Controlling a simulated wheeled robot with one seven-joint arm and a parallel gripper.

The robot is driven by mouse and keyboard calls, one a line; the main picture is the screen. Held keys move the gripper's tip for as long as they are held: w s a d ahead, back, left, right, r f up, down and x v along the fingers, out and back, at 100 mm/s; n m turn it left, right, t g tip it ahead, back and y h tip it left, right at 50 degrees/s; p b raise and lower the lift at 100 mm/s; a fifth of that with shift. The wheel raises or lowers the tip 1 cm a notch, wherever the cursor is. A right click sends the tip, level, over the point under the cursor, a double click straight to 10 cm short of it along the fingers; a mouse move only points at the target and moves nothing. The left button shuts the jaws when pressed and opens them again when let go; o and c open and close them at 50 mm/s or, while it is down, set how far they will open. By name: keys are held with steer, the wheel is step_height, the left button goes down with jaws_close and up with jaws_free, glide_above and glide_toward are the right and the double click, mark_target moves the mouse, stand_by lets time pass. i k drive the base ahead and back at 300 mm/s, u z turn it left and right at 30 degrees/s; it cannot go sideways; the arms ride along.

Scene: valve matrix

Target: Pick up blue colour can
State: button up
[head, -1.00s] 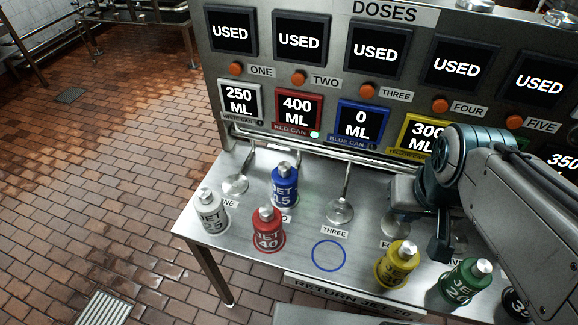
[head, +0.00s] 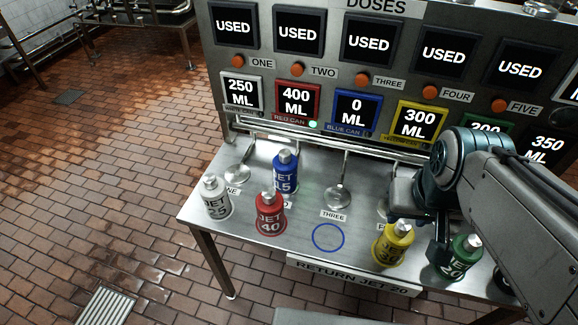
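The blue can (head: 285,172), marked JET 15, stands upright on the metal table at the TWO position, behind the red can. My gripper (head: 428,228) hangs over the right part of the table, near the yellow and green cans and well to the right of the blue can. It is seen from the side and partly covered by my arm. I cannot tell how far its fingers are apart. No can is visibly held in it.
A white can (head: 217,198), red can (head: 270,213), yellow can (head: 393,243) and green can (head: 460,258) stand along the table (head: 290,255). An empty blue ring (head: 328,237) lies near the front. The dose panel (head: 350,75) rises behind, with a rail (head: 330,148) along its base.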

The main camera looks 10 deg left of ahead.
mark_target(284, 164)
steer(key=k, duration=0.3)
steer(key=z, duration=3.2)
steer(key=k, duration=2.4)
steer(key=u, duration=2.25)
steer(key=i, duration=0.55)
